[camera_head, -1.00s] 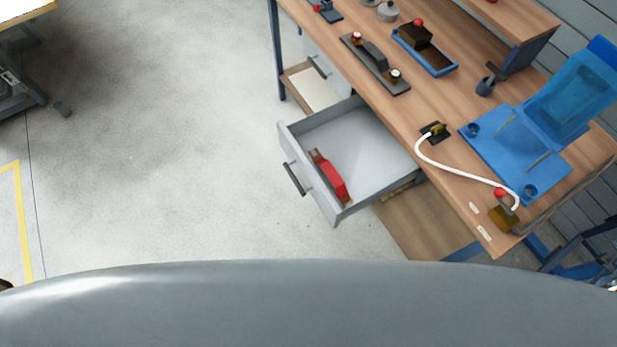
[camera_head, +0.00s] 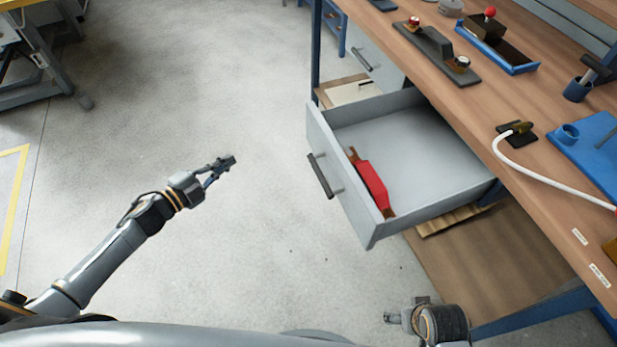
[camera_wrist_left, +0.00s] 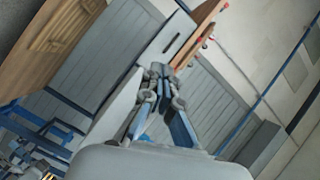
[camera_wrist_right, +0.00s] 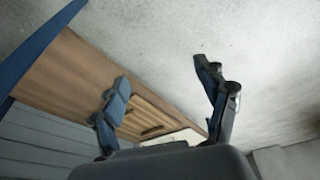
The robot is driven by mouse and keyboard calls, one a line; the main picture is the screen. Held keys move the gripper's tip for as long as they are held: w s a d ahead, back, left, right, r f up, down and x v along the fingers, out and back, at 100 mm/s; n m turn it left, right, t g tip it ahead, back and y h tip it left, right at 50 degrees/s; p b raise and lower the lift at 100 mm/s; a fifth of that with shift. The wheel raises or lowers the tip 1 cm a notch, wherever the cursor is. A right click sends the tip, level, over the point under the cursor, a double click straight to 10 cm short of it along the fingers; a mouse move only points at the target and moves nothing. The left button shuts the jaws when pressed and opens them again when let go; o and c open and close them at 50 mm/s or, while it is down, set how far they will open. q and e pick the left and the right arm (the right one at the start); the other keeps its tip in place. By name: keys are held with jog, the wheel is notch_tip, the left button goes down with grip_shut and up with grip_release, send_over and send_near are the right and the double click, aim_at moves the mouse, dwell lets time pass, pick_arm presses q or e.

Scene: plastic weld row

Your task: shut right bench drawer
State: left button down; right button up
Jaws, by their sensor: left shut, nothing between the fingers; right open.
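The grey bench drawer (camera_head: 345,205) is pulled out from under the wooden bench, with a dark bar handle (camera_head: 320,176) on its front. A red tool with brown ends (camera_head: 371,186) lies inside it. My left gripper (camera_head: 229,161) is shut and empty, over the floor to the left of the drawer front and apart from it. It also shows closed in the left wrist view (camera_wrist_left: 160,72). My right gripper (camera_head: 391,318) is low, below the drawer's near corner and apart from it. In the right wrist view (camera_wrist_right: 162,75) its fingers are spread with nothing between them.
The wooden bench top (camera_head: 545,215) carries a white hose (camera_head: 540,174), a blue tray (camera_head: 497,45) and other fixtures. A second drawer (camera_head: 372,50) stands shut farther back. A wooden lower shelf (camera_head: 480,270) lies beneath. The floor left of the drawer is clear.

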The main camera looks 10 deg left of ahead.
pick_arm(q)
jog(key=s+d+r+m+g+h+b, duration=0.2)
jog(key=d+m+h+b, duration=0.2)
jog(key=d+m, duration=0.15)
jog(key=m+g+h+b, duration=0.2)
jog(key=m+g+b, duration=0.1)
jog(key=m, duration=0.2)
send_near(321, 151)
jog(key=x, duration=0.6)
jog(key=shift+w+f, duration=0.1)
jog(key=shift+f, duration=0.05)
jog(key=shift+w+d, duration=0.25)
jog(key=shift+d, duration=0.1)
pick_arm(e)
jog(key=shift+w+a+r+t, duration=0.1)
jog(key=shift+w+r+t, duration=0.2)
jog(key=shift+r, duration=0.6)
jog(key=shift+w+d+r+t, duration=0.1)
jog(key=shift+r+t, duration=0.35)
jog(key=shift+r, duration=0.45)
jog(key=shift+w+a+r+t, duration=0.15)
jog(key=shift+r+t, duration=0.2)
jog(key=shift+r, duration=0.55)
